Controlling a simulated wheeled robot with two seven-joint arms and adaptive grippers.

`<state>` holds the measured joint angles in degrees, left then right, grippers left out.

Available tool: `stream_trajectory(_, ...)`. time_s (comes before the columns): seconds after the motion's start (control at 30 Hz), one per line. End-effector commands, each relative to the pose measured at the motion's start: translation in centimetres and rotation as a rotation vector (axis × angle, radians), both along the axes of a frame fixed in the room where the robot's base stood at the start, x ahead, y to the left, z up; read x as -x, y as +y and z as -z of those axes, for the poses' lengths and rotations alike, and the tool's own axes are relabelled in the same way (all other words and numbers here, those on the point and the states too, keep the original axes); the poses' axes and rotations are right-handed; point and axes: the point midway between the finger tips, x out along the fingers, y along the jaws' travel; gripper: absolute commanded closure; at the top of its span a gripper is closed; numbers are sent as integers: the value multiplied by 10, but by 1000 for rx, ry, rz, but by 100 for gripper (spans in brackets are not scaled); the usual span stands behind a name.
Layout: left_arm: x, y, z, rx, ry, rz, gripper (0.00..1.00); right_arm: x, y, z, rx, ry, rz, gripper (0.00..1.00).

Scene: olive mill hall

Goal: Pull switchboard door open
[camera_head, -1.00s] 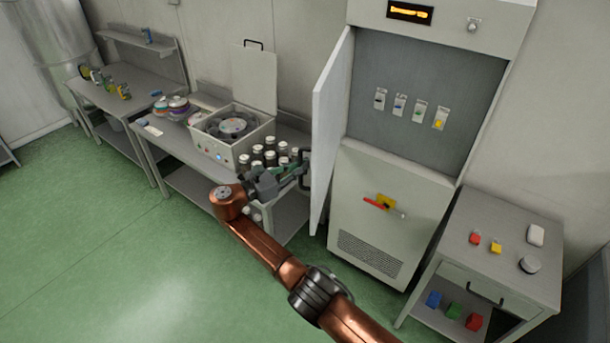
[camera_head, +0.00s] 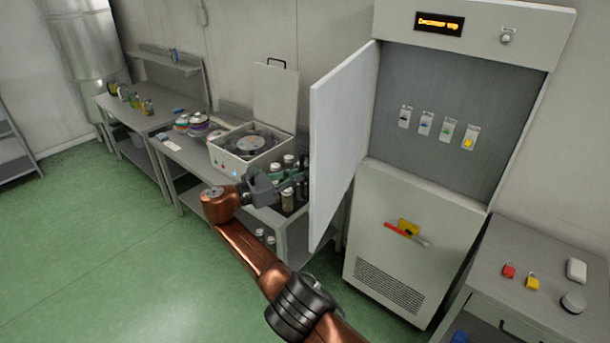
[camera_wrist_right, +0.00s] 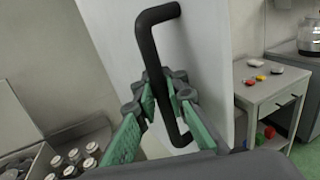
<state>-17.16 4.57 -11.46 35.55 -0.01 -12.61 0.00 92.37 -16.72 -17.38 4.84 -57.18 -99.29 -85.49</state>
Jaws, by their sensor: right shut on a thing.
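The grey switchboard (camera_head: 395,215) stands right of centre in the head view. Its upper door (camera_head: 342,135) is swung open to the left, baring a grey panel with several small switches. In the right wrist view the door (camera_wrist_right: 125,45) carries a black bar handle (camera_wrist_right: 160,50). My right gripper (camera_wrist_right: 168,95) is shut on this handle, with its green-padded fingers around the bar. In the head view my right gripper (camera_head: 290,182) is at the door's left edge, and the door hides its fingertips and the handle. My left gripper does not show.
A bench with a white centrifuge-like box (camera_head: 250,148) and several jars (camera_head: 288,200) stands close behind my right gripper. A small side table (camera_head: 530,265) with coloured padlocks stands right of the switchboard. A red-and-yellow switch (camera_head: 405,230) sits on the lower cabinet front. Green floor lies free at left.

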Motion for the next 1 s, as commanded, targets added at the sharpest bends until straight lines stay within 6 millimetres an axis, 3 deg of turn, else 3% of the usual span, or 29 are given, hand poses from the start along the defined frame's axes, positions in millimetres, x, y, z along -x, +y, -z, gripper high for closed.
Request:
stream_trajectory(0.23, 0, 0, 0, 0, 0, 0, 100, 3, 3, 6, -4, 8, -1, 100)
stream_trajectory(0.27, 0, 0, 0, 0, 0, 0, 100, 3, 3, 6, -4, 8, -1, 88)
stream_trajectory(0.5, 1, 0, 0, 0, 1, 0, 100, 2, 1, 4, -2, 5, 1, 72)
stream_trajectory(1.0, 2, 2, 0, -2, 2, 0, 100, 1, 1, 2, -1, 3, -1, 71)
